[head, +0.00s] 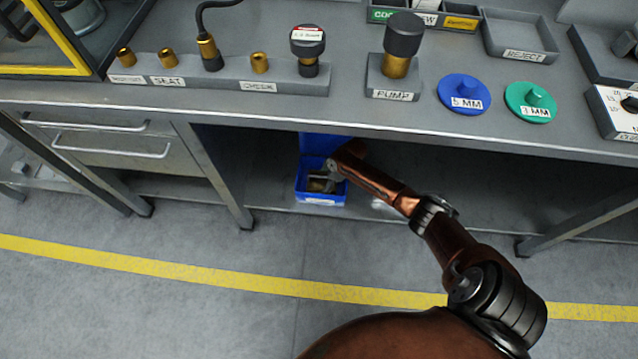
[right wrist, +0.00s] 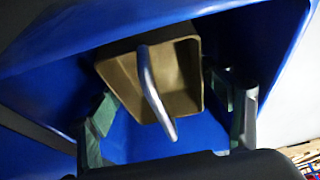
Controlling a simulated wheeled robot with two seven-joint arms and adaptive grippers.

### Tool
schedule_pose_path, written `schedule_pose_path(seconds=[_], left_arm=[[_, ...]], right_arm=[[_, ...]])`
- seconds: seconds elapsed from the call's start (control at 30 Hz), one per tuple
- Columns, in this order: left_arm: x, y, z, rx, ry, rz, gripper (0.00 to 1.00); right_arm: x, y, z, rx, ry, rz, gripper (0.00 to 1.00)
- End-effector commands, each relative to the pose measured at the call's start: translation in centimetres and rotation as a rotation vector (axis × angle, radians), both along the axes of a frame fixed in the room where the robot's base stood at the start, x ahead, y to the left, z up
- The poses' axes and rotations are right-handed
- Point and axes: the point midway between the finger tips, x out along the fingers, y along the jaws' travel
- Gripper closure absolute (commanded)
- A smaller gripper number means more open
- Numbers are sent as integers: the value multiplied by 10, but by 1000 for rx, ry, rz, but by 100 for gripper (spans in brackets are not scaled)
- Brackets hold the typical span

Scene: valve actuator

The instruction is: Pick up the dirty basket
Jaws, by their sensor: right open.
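A blue bin (head: 305,190) stands on the low shelf under the workbench, and its blue wall also fills much of the right wrist view (right wrist: 215,42). Inside it is a brownish basket (right wrist: 183,62) with a grey metal handle (right wrist: 155,95) across it; in the head view the basket is small and partly covered. My right gripper (head: 333,172) reaches into the bin. Its two fingers (right wrist: 170,122) are apart, one on each side of the handle, and nothing is clamped between them. Whether a finger touches the basket or bin wall cannot be told. My left gripper is not in view.
The workbench edge (head: 300,112) passes just above the bin and my right arm. The bench holds a pump stand (head: 392,88), a check block (head: 285,86), a blue 5 mm disc (head: 462,88) and a green 3 mm disc (head: 528,110). Table legs stand left and right.

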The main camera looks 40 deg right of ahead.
Motion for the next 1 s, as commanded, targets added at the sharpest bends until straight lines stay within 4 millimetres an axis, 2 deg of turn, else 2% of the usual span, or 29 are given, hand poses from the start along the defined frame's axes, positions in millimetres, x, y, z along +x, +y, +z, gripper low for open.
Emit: schedule_pose_path(seconds=[0.3, 0.83, 1.0], left_arm=[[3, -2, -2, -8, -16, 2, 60], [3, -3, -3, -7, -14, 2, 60], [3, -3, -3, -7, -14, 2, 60]], right_arm=[[2, 1, -1, -1, -2, -1, 26], [2, 1, -2, 0, -2, 1, 63], [2, 1, -2, 0, -2, 1, 63]])
